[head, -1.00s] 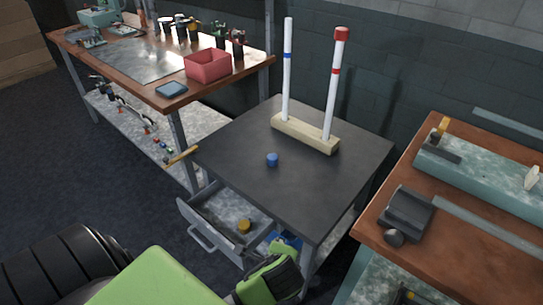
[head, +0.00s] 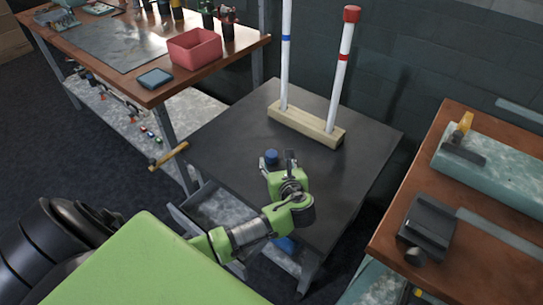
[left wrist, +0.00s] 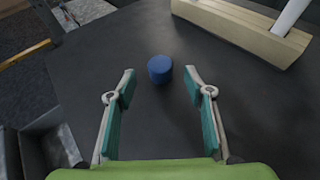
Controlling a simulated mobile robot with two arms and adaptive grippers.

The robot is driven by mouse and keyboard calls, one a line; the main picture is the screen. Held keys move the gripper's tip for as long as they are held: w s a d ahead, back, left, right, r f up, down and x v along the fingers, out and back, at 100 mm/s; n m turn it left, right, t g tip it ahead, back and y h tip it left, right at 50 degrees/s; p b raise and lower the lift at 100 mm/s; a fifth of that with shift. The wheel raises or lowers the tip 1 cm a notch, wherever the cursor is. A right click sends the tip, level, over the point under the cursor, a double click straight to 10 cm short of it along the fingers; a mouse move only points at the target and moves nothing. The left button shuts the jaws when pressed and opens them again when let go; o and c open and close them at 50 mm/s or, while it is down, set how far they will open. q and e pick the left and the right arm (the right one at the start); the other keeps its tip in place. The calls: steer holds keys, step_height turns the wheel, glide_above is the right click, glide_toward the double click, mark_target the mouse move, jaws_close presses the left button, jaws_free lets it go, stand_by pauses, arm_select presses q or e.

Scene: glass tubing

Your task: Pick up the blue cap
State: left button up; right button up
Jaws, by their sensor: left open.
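The small blue cap (head: 271,157) stands on the dark tabletop (head: 225,140), in front of the wooden tube stand. My left gripper (head: 279,161) is over the table at the cap, its fingers pointing toward the back. In the left wrist view the cap (left wrist: 160,69) lies just beyond the fingertips, roughly centred between them. The left gripper (left wrist: 160,82) is open and empty there, with one finger on each side. My right gripper is not in view.
The wooden stand (head: 305,127) holds two upright white tubes, one with a blue band (head: 286,55), one with a red band and red cap (head: 352,13). An open drawer (head: 215,208) is below the table's front edge. Workbenches stand left and right.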

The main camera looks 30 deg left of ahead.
mark_target(272, 154)
arm_select(q)
steer(key=shift+w+a+f, duration=0.2)
steer(key=shift+w+a, duration=0.15)
steer(key=shift+w+a+f, duration=0.15)
steer(key=shift+w+a, duration=0.2)
steer(key=shift+a, duration=0.05)
steer(key=x, duration=0.3)
steer(key=shift+w+a+f, duration=0.15)
steer(key=shift+w+a, duration=0.1)
steer(key=shift+w+a+f, duration=0.1)
steer(key=shift+w+a, duration=0.05)
steer(key=shift+c, duration=0.9)
steer(key=c, duration=0.8)
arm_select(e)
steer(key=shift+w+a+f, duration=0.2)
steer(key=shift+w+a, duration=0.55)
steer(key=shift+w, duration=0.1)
